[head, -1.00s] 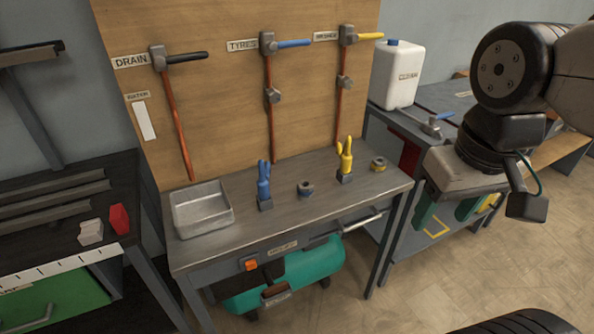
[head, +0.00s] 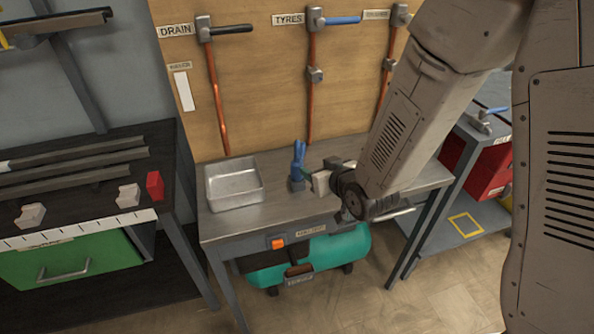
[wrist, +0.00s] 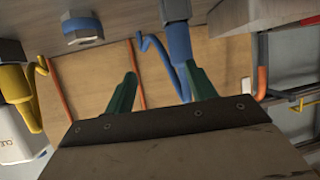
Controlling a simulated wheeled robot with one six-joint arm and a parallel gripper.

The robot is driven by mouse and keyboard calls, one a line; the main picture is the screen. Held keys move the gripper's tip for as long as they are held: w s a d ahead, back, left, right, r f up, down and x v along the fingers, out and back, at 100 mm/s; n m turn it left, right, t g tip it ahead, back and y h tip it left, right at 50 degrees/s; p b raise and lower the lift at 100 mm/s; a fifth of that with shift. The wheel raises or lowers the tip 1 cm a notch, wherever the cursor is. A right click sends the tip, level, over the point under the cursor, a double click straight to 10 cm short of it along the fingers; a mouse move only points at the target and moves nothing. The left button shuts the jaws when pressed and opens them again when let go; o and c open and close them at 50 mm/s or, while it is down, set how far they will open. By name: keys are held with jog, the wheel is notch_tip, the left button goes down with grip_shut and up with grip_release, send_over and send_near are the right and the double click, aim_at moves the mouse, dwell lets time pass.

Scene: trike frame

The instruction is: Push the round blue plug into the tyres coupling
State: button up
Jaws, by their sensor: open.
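The upright blue plug (head: 298,160), with a bent blue tail, stands in a grey holder on the metal bench. In the wrist view the blue plug (wrist: 180,45) rises between the two green fingers, nearer the right one; contact cannot be told. My gripper (head: 305,174) is open beside it, and its fingers also show in the wrist view (wrist: 160,70). The grey tyres coupling (head: 315,74) is on the orange pipe below the TYRES label (head: 289,19). A small blue-ringed fitting (wrist: 82,28) shows in the wrist view; my arm hides it in the head view.
A metal tray (head: 235,203) sits on the bench (head: 225,226) left of the plug. The yellow plug (wrist: 17,85) shows in the wrist view. A teal tank (head: 330,255) is under the bench. A wooden board (head: 260,70) with pipes rises behind.

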aim_at(294, 166)
jog(key=shift+s+a+f+t+y, duration=0.25)
jog(key=shift+a+f+t+y, duration=0.25)
jog(key=shift+a+f, duration=0.55)
jog(key=x, duration=0.7)
jog(key=shift+w+a, duration=0.15)
jog(key=shift+a, duration=0.45)
jog(key=c, duration=1.1)
jog(key=shift+r, duration=0.2)
